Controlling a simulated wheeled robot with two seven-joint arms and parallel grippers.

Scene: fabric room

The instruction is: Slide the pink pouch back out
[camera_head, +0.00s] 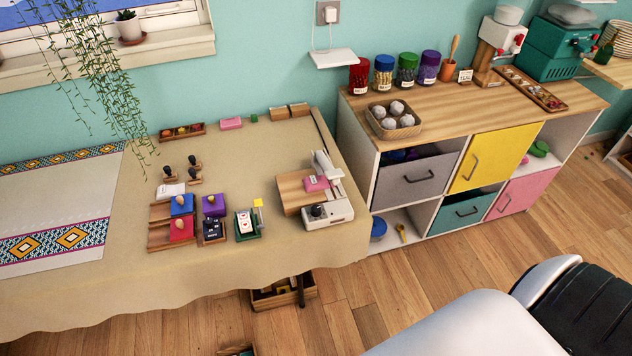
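A small pink item that looks like the pouch (316,183) lies at the white tabletop device (328,213), at the right end of the cloth-covered table. It is beside the device's raised white head (325,166) and at the edge of a wooden board (293,190). I cannot tell how much of it is under the head. Another pink block-like item (231,124) lies at the back of the table. Neither of my grippers is in view.
Stamps and coloured blocks (181,205) stand on the table left of the device. A wooden cabinet (470,118) with jars and a tray stands to the right. A wooden crate (284,293) is on the floor under the table's front edge. Floor in front is partly clear.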

